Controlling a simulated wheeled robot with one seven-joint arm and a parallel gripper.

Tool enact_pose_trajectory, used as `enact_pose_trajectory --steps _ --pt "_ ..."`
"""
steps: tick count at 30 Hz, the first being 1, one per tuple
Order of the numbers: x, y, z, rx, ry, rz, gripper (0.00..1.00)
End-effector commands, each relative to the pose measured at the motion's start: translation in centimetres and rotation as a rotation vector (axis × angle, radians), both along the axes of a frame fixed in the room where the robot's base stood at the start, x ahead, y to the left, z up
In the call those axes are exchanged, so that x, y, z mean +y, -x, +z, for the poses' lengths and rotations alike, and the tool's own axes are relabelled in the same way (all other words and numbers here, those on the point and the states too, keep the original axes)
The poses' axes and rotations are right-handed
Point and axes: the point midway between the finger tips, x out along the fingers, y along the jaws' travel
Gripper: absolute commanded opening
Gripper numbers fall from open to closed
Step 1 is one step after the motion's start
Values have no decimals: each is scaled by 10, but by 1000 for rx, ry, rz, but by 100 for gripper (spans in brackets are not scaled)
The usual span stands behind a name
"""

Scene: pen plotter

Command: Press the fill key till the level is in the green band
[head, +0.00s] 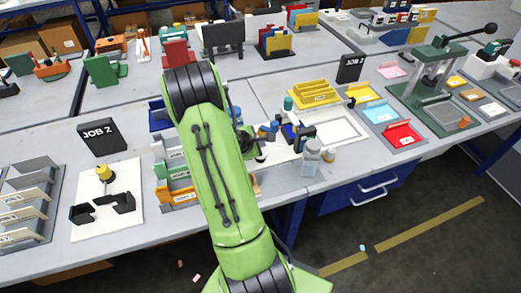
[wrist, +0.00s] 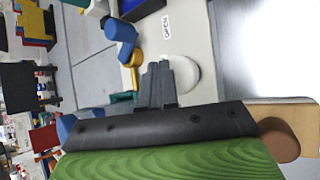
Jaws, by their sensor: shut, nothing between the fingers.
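My gripper (wrist: 166,68) shows in the wrist view as two dark grey fingers held together, with nothing between them. The fingers overlap a white round part (wrist: 193,75) on a pale panel (wrist: 195,42); I cannot tell whether they touch it. A small label (wrist: 166,27) lies on the panel beyond the fingertips, too small to read surely. A blue part (wrist: 120,38) and a yellow part (wrist: 132,59) stand to the left. In the head view my green arm hides most of the gripper. I cannot make out the fill key, the level or the green band.
In the head view a clear bottle (head: 311,157) stands at the bench's front edge. A white framed tray (head: 345,130) and red (head: 400,136) and blue (head: 375,113) trays lie to the right. A JOB 2 sign (head: 101,136) stands left of my arm.

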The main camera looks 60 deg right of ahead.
Motion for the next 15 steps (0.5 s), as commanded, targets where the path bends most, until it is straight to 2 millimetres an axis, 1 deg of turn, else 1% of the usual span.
enact_pose_trajectory --steps 6,15 --pt "0 0 24 -1 2 1 0" --pt "0 0 52 -1 2 1 0"
